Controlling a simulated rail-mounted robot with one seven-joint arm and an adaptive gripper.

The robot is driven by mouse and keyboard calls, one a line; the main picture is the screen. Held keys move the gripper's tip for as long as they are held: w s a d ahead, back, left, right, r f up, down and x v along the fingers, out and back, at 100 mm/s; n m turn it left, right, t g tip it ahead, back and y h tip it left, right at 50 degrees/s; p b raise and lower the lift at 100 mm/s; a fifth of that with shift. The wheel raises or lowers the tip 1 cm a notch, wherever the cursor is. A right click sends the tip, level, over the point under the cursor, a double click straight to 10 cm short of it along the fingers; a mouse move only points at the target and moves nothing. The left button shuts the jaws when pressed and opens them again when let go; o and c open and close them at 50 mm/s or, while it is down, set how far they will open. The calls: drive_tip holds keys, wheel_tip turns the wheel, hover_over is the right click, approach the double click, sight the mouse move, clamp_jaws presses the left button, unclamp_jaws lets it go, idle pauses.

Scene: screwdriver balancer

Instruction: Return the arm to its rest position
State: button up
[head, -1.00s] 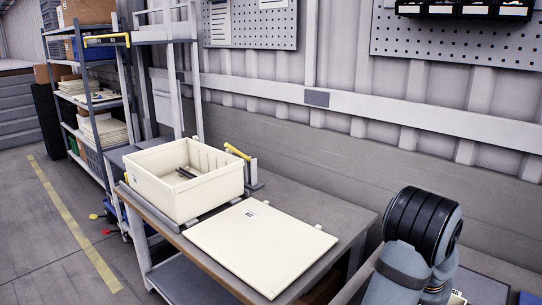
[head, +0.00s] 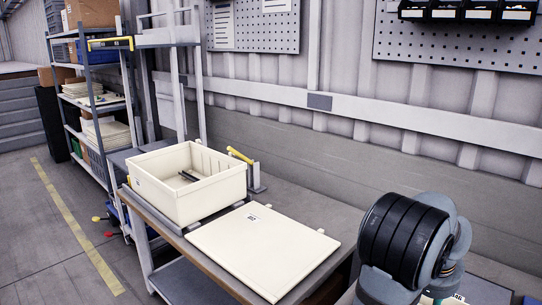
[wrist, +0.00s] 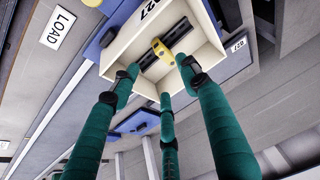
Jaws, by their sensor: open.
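Beyond the fingertips is a cream bin (wrist: 112,62) marked 27, holding a yellow and black object (wrist: 160,48). I cannot tell the gap between fingertips and bin.
In the head view a cream bin (head: 162,203) with dark items and a flat cream panel (head: 262,250) rest on the workbench (head: 300,222). Shelving (head: 98,110) stands at the left. A pegboard (head: 450,40) hangs on the wall. A LOAD sign (wrist: 58,29) shows in the wrist view.

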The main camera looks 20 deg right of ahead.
wheel_tip(320, 180, up, 8)
drive_tip(key=r+p, duration=0.1)
drive_tip(key=p, duration=0.5)
drive_tip(key=a+b+x, duration=0.1)
drive_tip(key=b+x, duration=0.1)
drive_tip(key=x, duration=0.4)
drive_tip(key=s+a+f+b+x, duration=0.1)
drive_tip(key=b+x, duration=0.1)
drive_tip(key=x, duration=0.4)
drive_tip(key=a+b+x, duration=0.1)
drive_tip(key=b+x, duration=0.1)
drive_tip(key=x, duration=0.5)
drive_tip(key=shift+s+f, duration=0.15)
drive_tip(key=shift+f, duration=0.05)
drive_tip(key=shift+d+r+p, duration=0.15)
drive_tip(key=shift+p, duration=0.3)
drive_tip(key=shift+d+r+p, duration=0.1)
drive_tip(key=shift+r+p, duration=0.3)
drive_tip(key=shift+r, duration=0.2)
drive_tip(key=shift+f, duration=0.1)
